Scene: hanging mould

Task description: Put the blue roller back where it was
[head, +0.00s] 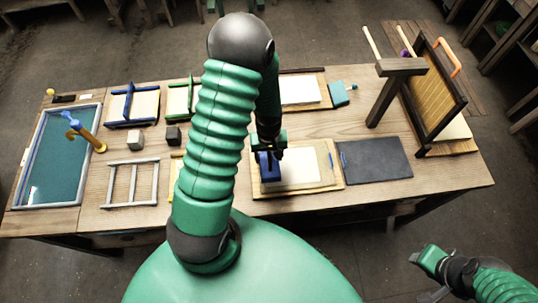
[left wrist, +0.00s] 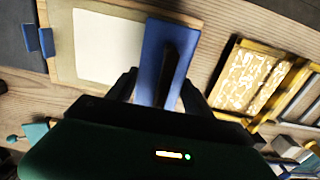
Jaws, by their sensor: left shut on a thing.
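The blue roller (head: 269,168) is at the left end of a wooden board (head: 332,183) with a pale sheet (head: 300,166) on it. In the left wrist view the roller (left wrist: 158,45) shows as a long blue body with a dark handle, beside the pale sheet (left wrist: 108,42). My left gripper (head: 268,150) is shut on it from above. Its dark fingers show on either side in the left wrist view (left wrist: 160,92). I cannot tell whether the roller touches the board. My right gripper (head: 430,275) is at the lower right, away from the table; its jaw opening is unclear.
A dark slab (head: 376,160) lies right of the board. A wooden T-shaped stand (head: 385,95) and an upright framed screen (head: 433,88) stand at the right. A blue and orange tool (head: 86,132) stands near a teal-filled frame (head: 55,155). A grey frame (head: 131,184) lies at the front left.

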